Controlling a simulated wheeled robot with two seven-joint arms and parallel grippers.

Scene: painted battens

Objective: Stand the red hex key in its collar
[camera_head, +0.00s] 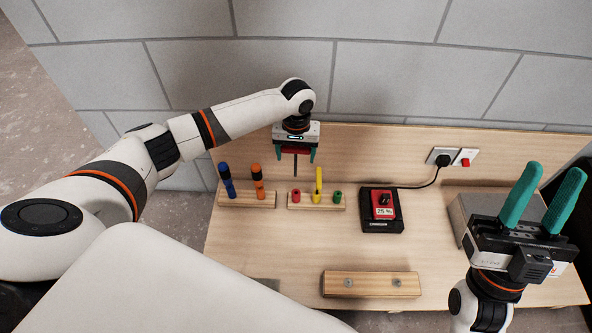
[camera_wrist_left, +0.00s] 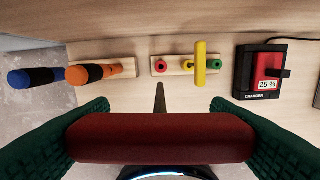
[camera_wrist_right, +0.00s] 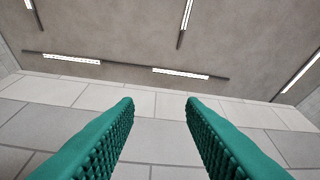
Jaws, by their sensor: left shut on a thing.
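My left gripper (camera_head: 295,156) is shut on the red hex key (camera_wrist_left: 160,137), gripping its thick red handle crosswise between the green fingers. Its dark shaft (camera_head: 295,166) points down. The red collar (camera_head: 295,195) sits at the left end of a small wooden block (camera_head: 327,207), and its hole looks empty. The shaft tip is above and apart from it in the head view; the collar also shows just beyond the tip in the left wrist view (camera_wrist_left: 161,66). My right gripper (camera_head: 554,170) is open and empty, fingers pointing up.
A yellow hex key (camera_head: 319,180) stands in the middle collar; the green collar (camera_head: 337,196) is empty. Blue (camera_head: 226,181) and orange (camera_head: 257,181) handled tools stand at left. A charger (camera_head: 381,224) is at right. A wooden batten (camera_head: 372,284) lies in front, with bare table between.

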